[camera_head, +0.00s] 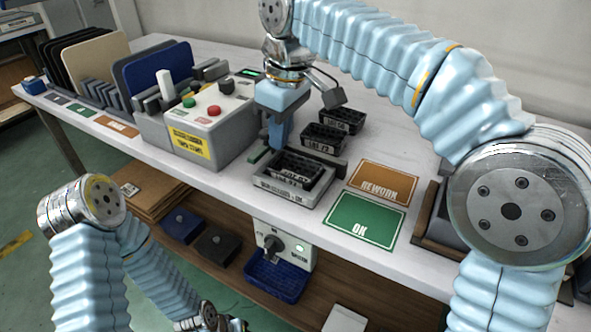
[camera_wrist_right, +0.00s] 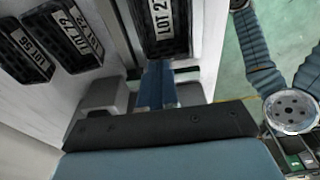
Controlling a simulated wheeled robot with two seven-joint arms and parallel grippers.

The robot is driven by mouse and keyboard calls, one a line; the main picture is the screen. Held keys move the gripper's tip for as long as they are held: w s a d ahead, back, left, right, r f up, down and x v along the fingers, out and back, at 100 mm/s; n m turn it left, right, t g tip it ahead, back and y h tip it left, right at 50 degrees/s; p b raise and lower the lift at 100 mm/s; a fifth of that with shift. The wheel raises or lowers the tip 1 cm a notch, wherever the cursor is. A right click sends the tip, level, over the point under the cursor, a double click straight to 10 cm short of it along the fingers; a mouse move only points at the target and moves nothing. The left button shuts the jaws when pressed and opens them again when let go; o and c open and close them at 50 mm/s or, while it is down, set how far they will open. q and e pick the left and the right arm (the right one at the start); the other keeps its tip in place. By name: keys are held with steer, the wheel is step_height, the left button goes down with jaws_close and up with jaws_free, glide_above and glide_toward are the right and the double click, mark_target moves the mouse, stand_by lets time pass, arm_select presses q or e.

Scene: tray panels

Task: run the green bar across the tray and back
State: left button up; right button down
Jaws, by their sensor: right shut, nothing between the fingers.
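The black tray (camera_head: 299,170) with a LOT label sits in a pale grey holder (camera_head: 291,193) on the white bench. It also shows in the right wrist view (camera_wrist_right: 160,27), its label reading LOT 2 and a partly cut digit. A small green piece (camera_head: 259,156), possibly the green bar's end, shows just left of the tray; the rest is hidden. My right gripper (camera_head: 278,146) points down at the tray's left end with blue fingers shut and nothing between them. Its fingers (camera_wrist_right: 156,84) are beside the tray's end; contact is unclear.
Two more black trays (camera_head: 323,138) (camera_head: 342,119) stand behind. A control box (camera_head: 205,120) with buttons is close on the left. A brown REWORK panel (camera_head: 382,183) and green OK panel (camera_head: 362,221) lie flat to the right. A blue bin (camera_head: 275,277) sits below.

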steer(key=shift+s+d, duration=0.1)
steer(key=shift+d, duration=0.05)
steer(key=shift+s+d, duration=0.15)
steer(key=shift+d, duration=0.05)
step_height(320, 180, up, 7)
stand_by(0.8)
stand_by(0.4)
